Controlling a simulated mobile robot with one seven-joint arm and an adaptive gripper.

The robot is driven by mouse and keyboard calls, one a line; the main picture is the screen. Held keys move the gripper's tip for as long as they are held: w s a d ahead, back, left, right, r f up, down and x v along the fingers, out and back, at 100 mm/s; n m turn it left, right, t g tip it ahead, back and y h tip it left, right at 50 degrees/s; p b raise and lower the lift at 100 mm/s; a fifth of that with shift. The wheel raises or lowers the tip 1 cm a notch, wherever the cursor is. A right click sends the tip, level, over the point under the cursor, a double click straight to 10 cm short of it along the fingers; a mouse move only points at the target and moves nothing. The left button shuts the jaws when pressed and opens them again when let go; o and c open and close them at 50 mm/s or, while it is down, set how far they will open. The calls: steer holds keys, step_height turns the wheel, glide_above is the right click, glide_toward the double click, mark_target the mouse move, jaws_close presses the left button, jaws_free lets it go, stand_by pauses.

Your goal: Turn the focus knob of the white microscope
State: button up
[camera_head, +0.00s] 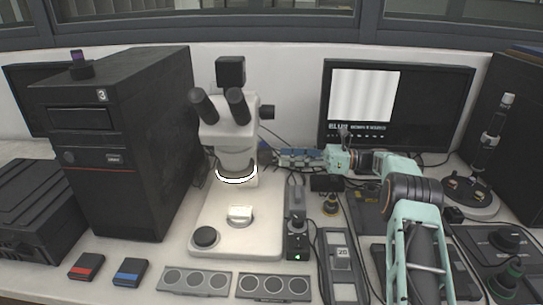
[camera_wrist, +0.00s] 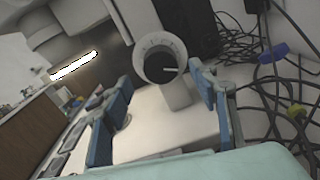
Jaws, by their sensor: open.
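The white microscope (camera_head: 236,138) stands on its pale base left of centre, with dark eyepieces and a lit ring under its head. In the wrist view a round knob (camera_wrist: 153,45), with a pale rim and dark hollow face, points toward the camera; it looks like the focus knob. In the head view the knob is mostly hidden by the gripper tips. My gripper (camera_head: 277,157) reaches in from the right, beside the microscope's column. In the wrist view its two blue fingers (camera_wrist: 161,78) are spread on either side of the knob's outline. I see no clear contact.
A black computer tower (camera_head: 135,150) stands left of the microscope, and a monitor (camera_head: 395,110) stands behind my arm. A slim control box (camera_head: 297,220) and a small device (camera_head: 330,204) sit below the gripper. Loose cables (camera_wrist: 275,90) lie right of the fingers.

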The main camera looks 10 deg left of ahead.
mark_target(271, 156)
steer(key=a, duration=0.5)
steer(key=shift+a, duration=0.2)
steer(key=c, duration=1.2)
